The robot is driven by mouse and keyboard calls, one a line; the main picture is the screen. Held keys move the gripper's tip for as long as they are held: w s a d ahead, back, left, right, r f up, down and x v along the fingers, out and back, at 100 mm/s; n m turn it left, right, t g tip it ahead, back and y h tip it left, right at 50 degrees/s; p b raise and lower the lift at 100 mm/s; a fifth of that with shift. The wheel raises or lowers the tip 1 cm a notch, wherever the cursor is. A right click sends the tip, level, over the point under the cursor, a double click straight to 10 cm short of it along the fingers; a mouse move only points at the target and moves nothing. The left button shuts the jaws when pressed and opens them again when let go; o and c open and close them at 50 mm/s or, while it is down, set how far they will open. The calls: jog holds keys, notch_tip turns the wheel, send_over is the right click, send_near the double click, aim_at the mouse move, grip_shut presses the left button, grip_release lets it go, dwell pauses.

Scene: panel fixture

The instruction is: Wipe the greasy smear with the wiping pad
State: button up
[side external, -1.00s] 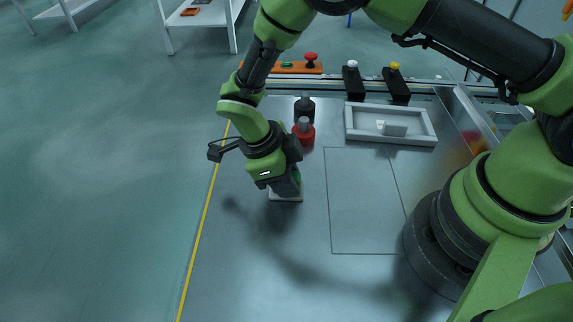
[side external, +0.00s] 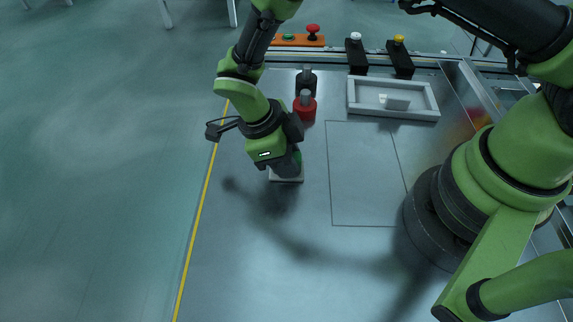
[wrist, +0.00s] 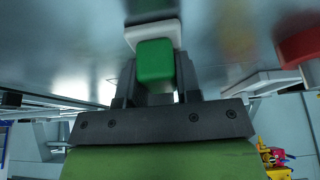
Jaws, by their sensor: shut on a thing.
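The wiping pad is a pale flat plate with a green block on it. In the wrist view the green block of the pad (wrist: 155,62) sits between the fingers of my gripper (wrist: 158,90), which is shut on it. In the side view the pad's pale edge (side external: 288,180) shows under my gripper (side external: 288,166), low at the metal panel (side external: 300,270). I cannot tell whether the pad touches the surface. I cannot pick out the greasy smear; dark shadows of my arm lie around the pad.
A red cylinder (side external: 304,109) and a black one (side external: 306,83) stand just behind my gripper. A grey tray (side external: 436,113) holds a small pale block (side external: 397,103). Button boxes, including an orange one (side external: 290,41), line the back. The panel's front is clear.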

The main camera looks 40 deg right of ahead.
jog(key=shift+w+d, duration=2.45)
jog(key=shift+d, duration=0.05)
notch_tip(320, 180, up, 8)
jog(key=shift+r, duration=0.1)
